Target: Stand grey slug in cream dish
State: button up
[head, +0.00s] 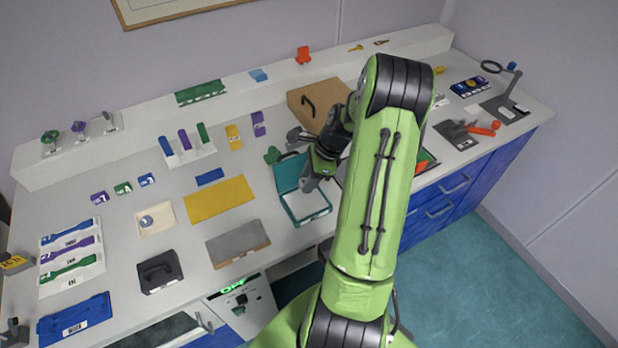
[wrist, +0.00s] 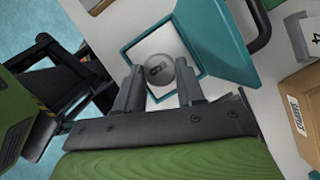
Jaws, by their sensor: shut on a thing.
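My gripper (wrist: 158,84) is shut on a round grey slug (wrist: 158,69), which shows between the fingertips in the wrist view with a dark mark on its face. The slug is over the white inside of an open teal case (wrist: 217,42); I cannot tell whether it touches it. In the head view my gripper (head: 309,182) is at the teal case (head: 287,176), and I cannot make out the slug there. A cream square dish (head: 166,213) lies on the bench to the left, with a small round bluish-grey piece (head: 147,220) in it.
Between the case and the dish lie a yellow mat (head: 220,199) and a grey mat (head: 238,243). A black case (head: 160,271) stands in front of the dish. A brown box (head: 318,103) is behind my gripper. The bench right around the dish is mostly clear.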

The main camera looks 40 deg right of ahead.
aim_at(165, 216)
jog(key=j+u, duration=0.25)
jog(key=u, duration=0.15)
jog(key=i+j+u, duration=0.15)
jog(key=u, duration=0.25)
jog(key=i+j+u, duration=0.1)
jog(key=j+u, duration=0.25)
jog(key=l, duration=0.1)
